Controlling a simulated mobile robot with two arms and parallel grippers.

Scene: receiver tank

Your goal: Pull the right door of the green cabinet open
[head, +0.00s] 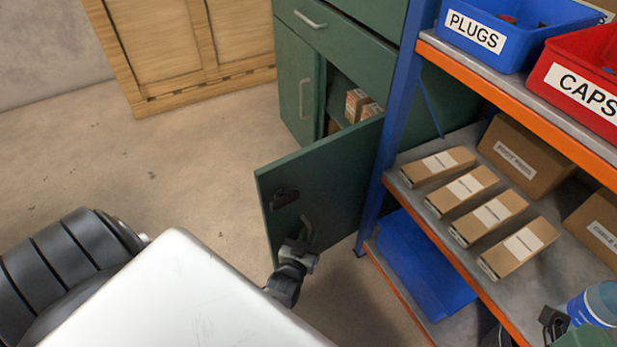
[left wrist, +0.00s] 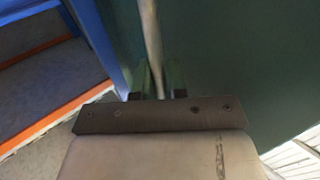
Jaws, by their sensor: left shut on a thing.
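The green cabinet (head: 345,45) stands at the top middle of the head view. Its right door (head: 335,175) is swung well open towards me, with a dark latch (head: 284,198) on its face. The door's bar handle (head: 308,228) is low on that face. My left gripper (head: 302,246) is shut on this handle; in the left wrist view the handle (left wrist: 152,45) runs between the fingers against the green panel. The cabinet's left door (head: 297,85) is shut. Small cartons (head: 355,103) show inside through the opening. My right gripper is not in view.
A blue-and-orange shelf rack (head: 399,105) stands close to the right of the open door, holding bins and cartons. A wooden crate (head: 185,45) stands against the back wall. The concrete floor (head: 170,160) left of the door is clear.

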